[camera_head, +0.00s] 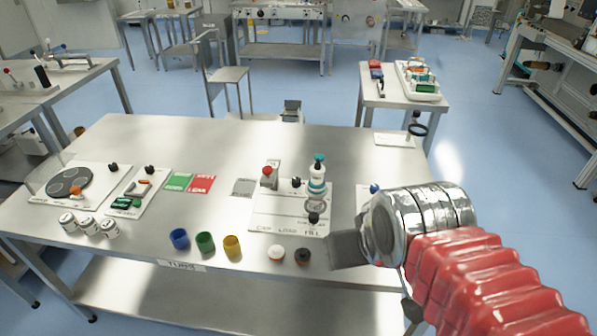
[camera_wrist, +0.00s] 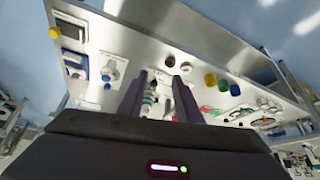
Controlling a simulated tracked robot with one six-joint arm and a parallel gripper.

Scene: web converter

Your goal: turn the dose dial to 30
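I cannot read a dose dial or its number in either view. In the head view, a white plate with a blue knob (camera_head: 375,188) is mostly hidden behind my arm. In the wrist view, a pale plate carries a round grey dial-like part (camera_wrist: 112,67) with a blue spot below it, left of my fingers; it may be the dial. My gripper (camera_wrist: 160,84) shows two dark fingers apart, with nothing held between them. In the head view my gripper (camera_head: 345,250) hangs over the right front of the table, its fingers mostly hidden by the wrist.
A steel table (camera_head: 215,225) holds a filling station with a teal-and-white bottle (camera_head: 317,172) and a red button (camera_head: 267,170). Blue, green and yellow cups (camera_head: 205,242) and two caps stand near the front edge. White jars (camera_head: 88,225) stand at left. The middle front is fairly clear.

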